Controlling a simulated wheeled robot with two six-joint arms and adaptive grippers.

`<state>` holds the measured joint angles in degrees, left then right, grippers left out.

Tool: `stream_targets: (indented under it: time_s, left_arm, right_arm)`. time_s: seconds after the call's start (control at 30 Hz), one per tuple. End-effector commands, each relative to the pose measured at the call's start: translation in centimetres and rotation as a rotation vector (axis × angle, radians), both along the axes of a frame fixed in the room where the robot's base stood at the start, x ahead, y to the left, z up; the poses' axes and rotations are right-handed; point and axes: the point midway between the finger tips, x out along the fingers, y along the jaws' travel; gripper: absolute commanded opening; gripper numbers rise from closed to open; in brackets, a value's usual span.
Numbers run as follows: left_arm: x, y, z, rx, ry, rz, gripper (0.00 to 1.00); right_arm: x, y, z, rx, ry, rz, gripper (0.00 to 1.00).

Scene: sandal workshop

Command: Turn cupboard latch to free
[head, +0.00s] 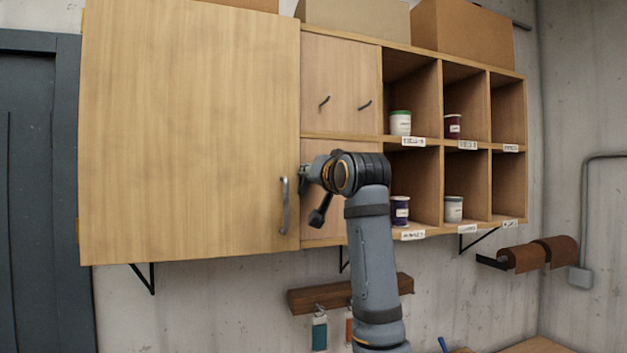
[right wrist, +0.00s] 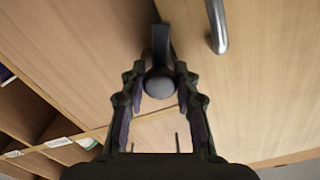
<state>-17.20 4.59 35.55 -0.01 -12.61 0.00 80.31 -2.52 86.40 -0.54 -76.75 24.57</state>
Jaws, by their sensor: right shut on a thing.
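The wall cupboard has a large wooden door (head: 190,130), which looks closed. A grey bar handle (head: 285,205) is near its lower right edge and also shows in the right wrist view (right wrist: 216,28). The dark latch (right wrist: 160,84) has a round knob and a short bar, and sits by the door edge. My right gripper (right wrist: 158,76) is shut on the latch, with one finger on each side of the knob. In the head view my right gripper (head: 307,173) is at the door's right edge and mostly hides the latch. My left gripper is not in view.
Open cubbies (head: 465,146) to the right hold several labelled jars. Two dark hooks (head: 324,102) are on the panel above my arm. Cardboard boxes (head: 462,32) stand on top. A wooden rack (head: 318,297) hangs below. A dark door (head: 35,190) is at left.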

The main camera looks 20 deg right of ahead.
Motion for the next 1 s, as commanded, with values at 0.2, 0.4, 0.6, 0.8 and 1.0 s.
stream_targets:
  time_s: [0.2,0.4,0.6,0.8,1.0]
  left_arm:
    - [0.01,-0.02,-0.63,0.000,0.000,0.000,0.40]
    - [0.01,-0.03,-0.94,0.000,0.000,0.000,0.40]
    - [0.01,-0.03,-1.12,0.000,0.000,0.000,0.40]
    - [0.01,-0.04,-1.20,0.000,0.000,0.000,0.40]
    - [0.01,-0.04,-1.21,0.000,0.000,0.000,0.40]
  right_arm:
    - [-0.05,-0.02,-0.02,-0.182,-0.008,-0.001,0.00]
    - [-0.02,-0.02,-0.02,-0.314,-0.012,0.000,0.00]
    - [-0.03,-0.02,0.02,-0.399,-0.014,0.000,0.00]
    - [-0.04,-0.02,0.08,-0.441,-0.017,-0.001,0.00]
    - [-0.04,-0.02,0.10,-0.451,-0.017,-0.001,0.00]
